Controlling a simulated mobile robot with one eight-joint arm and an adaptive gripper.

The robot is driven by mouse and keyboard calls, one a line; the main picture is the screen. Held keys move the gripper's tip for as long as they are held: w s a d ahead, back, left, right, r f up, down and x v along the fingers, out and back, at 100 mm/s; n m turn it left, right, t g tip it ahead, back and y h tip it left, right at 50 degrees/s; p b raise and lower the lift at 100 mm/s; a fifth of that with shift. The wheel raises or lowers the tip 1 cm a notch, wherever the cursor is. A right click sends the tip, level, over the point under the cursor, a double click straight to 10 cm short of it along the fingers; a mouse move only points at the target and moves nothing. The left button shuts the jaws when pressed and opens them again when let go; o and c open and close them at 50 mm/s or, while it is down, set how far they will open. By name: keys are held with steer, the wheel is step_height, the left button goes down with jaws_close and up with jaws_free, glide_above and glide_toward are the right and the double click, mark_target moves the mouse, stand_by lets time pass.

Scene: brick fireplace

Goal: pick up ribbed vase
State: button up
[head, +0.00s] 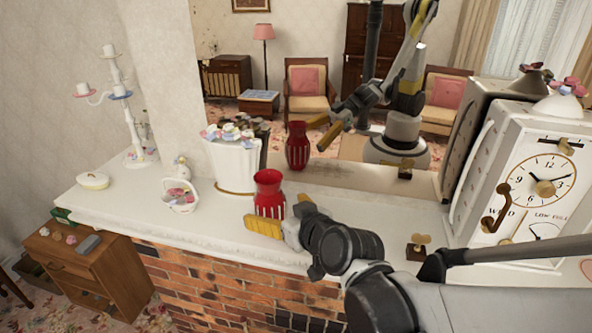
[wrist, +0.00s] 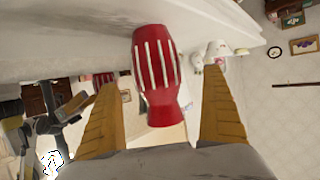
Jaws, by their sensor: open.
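The ribbed vase (head: 269,190) is red with pale vertical ribs and stands upright on the white mantel shelf. My gripper (head: 270,216) is open at the vase's near side, with one yellow finger in front of its lower left. In the wrist view, the vase (wrist: 157,72) appears upside down, between the two spread yellow fingers and beyond the palm. I see a gap on both sides and no grip on it. The vase's base is partly hidden by my gripper in the head view.
A white flower pot (head: 234,163) stands close to the vase's left. A small white basket (head: 180,194) is farther left. A mirror (head: 330,105) behind reflects the vase and my arm. A white clock box (head: 528,170) stands at right, near a small brass-topped object (head: 418,247).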

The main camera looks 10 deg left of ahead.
steer(key=x, duration=0.5)
steer(key=shift+w+d+f, duration=0.1)
steer(key=shift+w+f, duration=0.05)
steer(key=shift+w, duration=0.1)
steer(key=shift+s, duration=0.1)
steer(key=c, duration=1.5)
